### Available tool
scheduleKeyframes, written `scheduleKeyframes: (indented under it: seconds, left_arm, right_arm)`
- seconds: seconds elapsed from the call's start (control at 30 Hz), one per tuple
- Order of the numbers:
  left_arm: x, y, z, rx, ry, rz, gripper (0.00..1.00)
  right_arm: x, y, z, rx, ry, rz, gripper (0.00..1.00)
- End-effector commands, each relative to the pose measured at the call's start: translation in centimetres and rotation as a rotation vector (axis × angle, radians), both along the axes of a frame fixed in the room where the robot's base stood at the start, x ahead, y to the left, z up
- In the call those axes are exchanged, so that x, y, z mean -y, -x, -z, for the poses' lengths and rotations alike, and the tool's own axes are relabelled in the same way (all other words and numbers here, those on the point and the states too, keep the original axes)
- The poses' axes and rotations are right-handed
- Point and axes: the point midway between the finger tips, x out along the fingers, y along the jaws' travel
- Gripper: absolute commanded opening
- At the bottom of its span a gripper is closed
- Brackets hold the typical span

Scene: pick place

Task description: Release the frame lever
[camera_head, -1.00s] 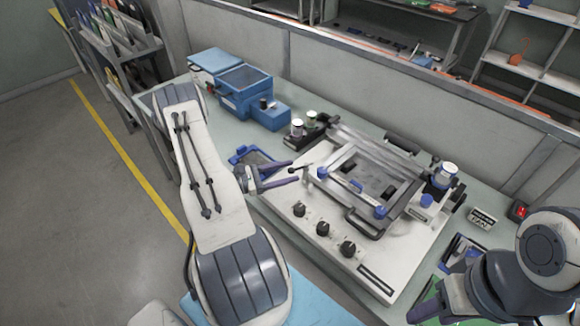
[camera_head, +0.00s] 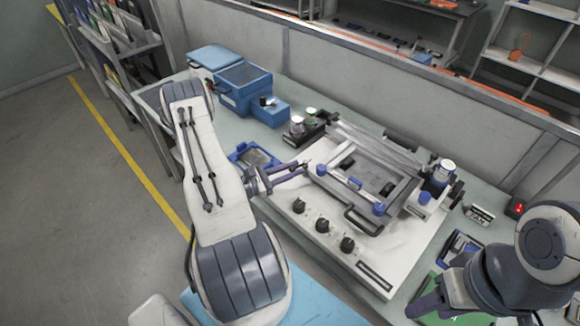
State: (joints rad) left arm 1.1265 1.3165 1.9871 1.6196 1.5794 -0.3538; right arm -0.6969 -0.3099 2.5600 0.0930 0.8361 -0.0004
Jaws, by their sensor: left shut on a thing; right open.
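A white machine (camera_head: 335,262) with a metal frame (camera_head: 398,170) on top stands on the table. Blue knobs sit at the frame's front corners and a dark handle (camera_head: 362,222) is at its front edge. My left gripper (camera_head: 303,168) is at the left side of the frame, its purple-grey fingers shut on a small lever (camera_head: 309,163) there; the lever is mostly hidden by the fingers. My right gripper (camera_head: 428,307) is at the lower right, open, over the green mat, apart from the frame and partly cut off by the picture edge.
Black dials (camera_head: 322,225) line the machine's front. A blue tray (camera_head: 254,157) lies left of the machine, with a blue box (camera_head: 243,86) behind. Small jars (camera_head: 297,125) stand near the frame's back left. A low partition (camera_head: 330,62) runs behind the table.

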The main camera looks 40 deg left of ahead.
Motion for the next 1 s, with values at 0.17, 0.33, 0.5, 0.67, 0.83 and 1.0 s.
scheduleKeyframes:
  seconds: [0.17,0.33,0.5,0.67,0.83,1.0]
  left_arm:
    - [0.69,0.12,-0.06,0.0,0.003,-0.114,0.0]
    - [0.72,0.13,-0.04,0.0,-0.002,-0.138,0.0]
    - [0.74,0.12,-0.04,0.0,-0.001,-0.136,0.0]
    - [0.75,0.12,-0.03,0.0,-0.001,-0.136,0.56]
    - [0.73,0.11,-0.02,0.0,-0.001,-0.135,0.56]
    - [0.51,0.58,0.08,0.0,-0.001,-0.138,0.56]
  right_arm:
    - [0.0,0.0,-0.11,0.0,0.0,0.0,0.5]
    - [0.0,0.0,-0.11,0.0,0.0,0.0,0.5]
    - [0.0,0.0,-0.11,0.0,0.0,0.0,0.5]
    - [0.0,0.0,-0.11,0.0,0.0,0.0,0.5]
    - [0.0,0.01,-0.1,0.0,0.0,0.0,0.5]
    - [0.0,0.0,0.15,0.0,0.0,0.0,0.5]
